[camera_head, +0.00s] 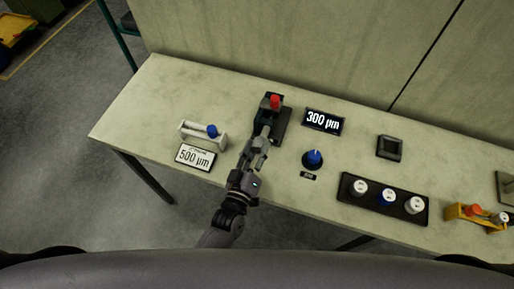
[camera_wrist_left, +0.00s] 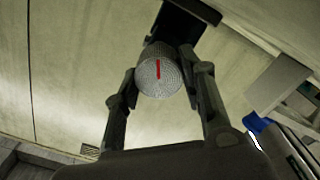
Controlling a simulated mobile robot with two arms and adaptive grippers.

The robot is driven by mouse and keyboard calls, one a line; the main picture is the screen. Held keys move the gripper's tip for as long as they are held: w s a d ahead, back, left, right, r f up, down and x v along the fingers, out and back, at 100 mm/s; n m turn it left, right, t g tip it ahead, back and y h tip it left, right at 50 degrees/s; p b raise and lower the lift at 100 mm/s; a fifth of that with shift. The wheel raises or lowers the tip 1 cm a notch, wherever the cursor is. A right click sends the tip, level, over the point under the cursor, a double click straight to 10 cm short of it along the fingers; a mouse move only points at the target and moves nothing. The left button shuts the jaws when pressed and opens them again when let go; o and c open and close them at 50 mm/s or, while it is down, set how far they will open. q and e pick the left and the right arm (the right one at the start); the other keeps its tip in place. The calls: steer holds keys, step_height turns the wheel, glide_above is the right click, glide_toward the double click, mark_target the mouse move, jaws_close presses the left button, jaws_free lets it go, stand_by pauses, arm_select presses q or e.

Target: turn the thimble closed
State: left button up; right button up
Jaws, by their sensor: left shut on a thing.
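The thimble (camera_wrist_left: 160,76) is a grey knurled cylinder with a red line on its end face, in the middle of the left wrist view. The two fingers of my left gripper (camera_wrist_left: 160,66) close on its sides. In the head view my left gripper (camera_head: 268,122) reaches to a dark device with a red part (camera_head: 275,101) on top; the thimble is hard to make out there. A black display (camera_head: 323,121) reads 300 µm. A white card (camera_head: 196,157) reads 500 µm. My right gripper is not in view.
A blue knob (camera_head: 312,158) stands right of my left arm. A white holder (camera_head: 190,131) with a blue part is to the left. A black tray (camera_head: 349,193) with three white-topped spools and an orange-yellow holder (camera_head: 455,212) are further right. The table's left end is clear.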

arm_select(q)
steer(key=o, duration=1.2)
steer(key=shift+c, duration=0.2)
steer(key=v, duration=1.2)
